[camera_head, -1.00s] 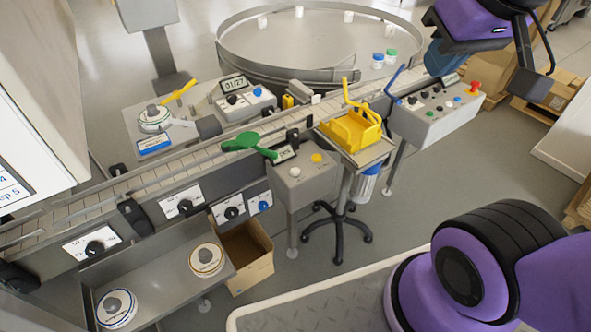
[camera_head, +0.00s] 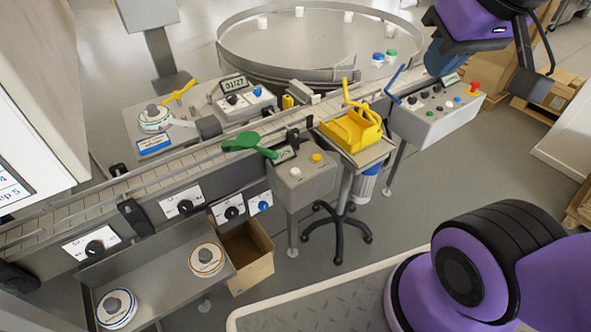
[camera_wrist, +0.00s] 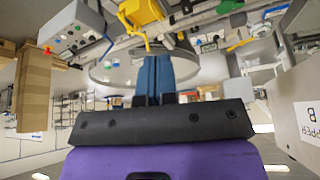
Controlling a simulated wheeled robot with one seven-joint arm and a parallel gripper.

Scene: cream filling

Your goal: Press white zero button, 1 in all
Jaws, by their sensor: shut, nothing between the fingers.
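The white button (camera_head: 295,171) is on top of a grey control box (camera_head: 305,186) in the middle of the head view. A yellow button (camera_head: 317,157) sits beside it, and a small display (camera_head: 284,154) is behind them. My gripper (camera_head: 441,58) is at the upper right of the head view, well away from this box, above the far end of the conveyor. In the wrist view its two blue fingers (camera_wrist: 154,72) are together, with nothing between them. I cannot make out the white button in the wrist view.
A yellow tray (camera_head: 352,131) with a yellow scoop stands right of the box. Another control box (camera_head: 437,108) with a red button stands to the right. A round table (camera_head: 300,55) is behind.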

